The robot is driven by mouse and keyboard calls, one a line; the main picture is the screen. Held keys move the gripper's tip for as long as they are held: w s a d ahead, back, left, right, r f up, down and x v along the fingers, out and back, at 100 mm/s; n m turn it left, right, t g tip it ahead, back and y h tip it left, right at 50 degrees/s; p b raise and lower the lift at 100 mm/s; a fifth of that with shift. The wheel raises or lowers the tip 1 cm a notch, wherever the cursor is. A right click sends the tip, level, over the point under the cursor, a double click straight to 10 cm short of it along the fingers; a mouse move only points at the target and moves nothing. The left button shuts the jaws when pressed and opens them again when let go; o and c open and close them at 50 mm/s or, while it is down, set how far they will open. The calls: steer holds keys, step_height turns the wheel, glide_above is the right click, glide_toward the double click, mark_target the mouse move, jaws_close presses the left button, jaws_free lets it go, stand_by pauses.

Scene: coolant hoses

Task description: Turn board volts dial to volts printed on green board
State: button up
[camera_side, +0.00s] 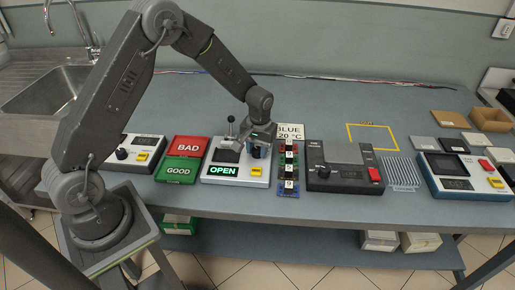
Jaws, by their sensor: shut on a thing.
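My gripper (258,151) points down over the right part of the white unit with the green OPEN display (223,171). It is shut on a small dark thing there, which looks like a dial but is mostly hidden by the fingers. A dial setting cannot be read. A column of small coloured boards (288,167) with white number labels lies just right of this unit. A green one is among them, near the upper middle; its print is too small to read surely.
A lever (230,128) stands close left of my gripper, and a yellow button (256,171) is in front. A black unit (343,168) is to the right; red BAD and green GOOD trays (187,147) are left.

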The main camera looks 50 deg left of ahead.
mark_target(258, 150)
steer(key=m, duration=0.4)
steer(key=shift+m, duration=2.3)
steer(key=o, duration=0.9)
steer(key=r, duration=1.3)
steer(key=shift+s+d+r, duration=0.1)
steer(key=shift+d+r, duration=0.2)
steer(key=shift+r, duration=0.1)
steer(key=shift+r, duration=0.1)
